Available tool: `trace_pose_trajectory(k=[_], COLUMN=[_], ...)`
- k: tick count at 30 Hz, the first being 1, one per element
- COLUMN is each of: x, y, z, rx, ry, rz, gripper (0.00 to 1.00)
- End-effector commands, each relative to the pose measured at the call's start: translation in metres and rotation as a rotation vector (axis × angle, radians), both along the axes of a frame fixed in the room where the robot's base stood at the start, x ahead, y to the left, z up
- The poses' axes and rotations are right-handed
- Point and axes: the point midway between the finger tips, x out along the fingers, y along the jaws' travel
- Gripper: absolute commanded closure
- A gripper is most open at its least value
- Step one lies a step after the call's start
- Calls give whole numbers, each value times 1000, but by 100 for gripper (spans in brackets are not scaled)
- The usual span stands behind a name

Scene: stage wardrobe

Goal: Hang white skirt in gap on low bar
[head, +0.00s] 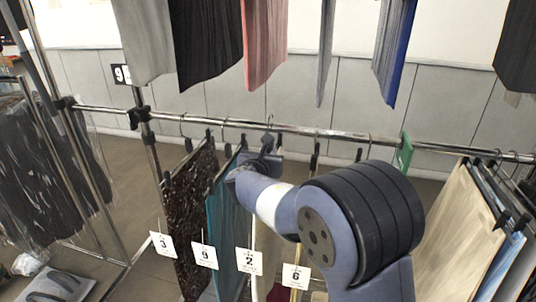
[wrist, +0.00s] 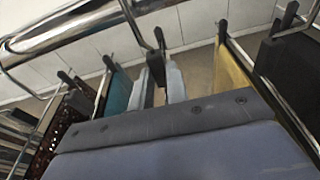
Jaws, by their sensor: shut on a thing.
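My gripper (head: 266,150) is at the low bar (head: 330,134), between the hanging skirts. In the wrist view its two grey fingers (wrist: 160,88) are closed around the black stem of a hanger (wrist: 158,42). The hanger's wire hook rises close to the bar; I cannot tell whether it rests on it. In the head view a narrow pale strip (head: 259,245) shows below my gripper, probably the white skirt, seen nearly edge-on. My arm hides most of it.
A dark sequined skirt (head: 192,205) and a teal skirt (head: 226,205) hang to the left. Number tags 3, 9, 2 and 6 (head: 296,276) hang in front. A beige skirt (head: 458,232) and other garments hang at right. Several skirts hang above from a higher rail.

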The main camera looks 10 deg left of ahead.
Motion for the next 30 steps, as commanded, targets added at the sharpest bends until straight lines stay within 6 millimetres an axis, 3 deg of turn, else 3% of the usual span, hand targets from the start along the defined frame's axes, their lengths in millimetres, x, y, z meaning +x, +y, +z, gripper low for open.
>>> trace_pose_trajectory(k=[20, 26, 27, 30], x=[0, 0, 0, 0], y=[0, 0, 0, 0], z=[-21, -18, -18, -18], rx=[1, 1, 1, 1], ry=[-2, -2, -2, -2], rz=[0, 0, 0, 0], gripper=[100, 100, 81, 73])
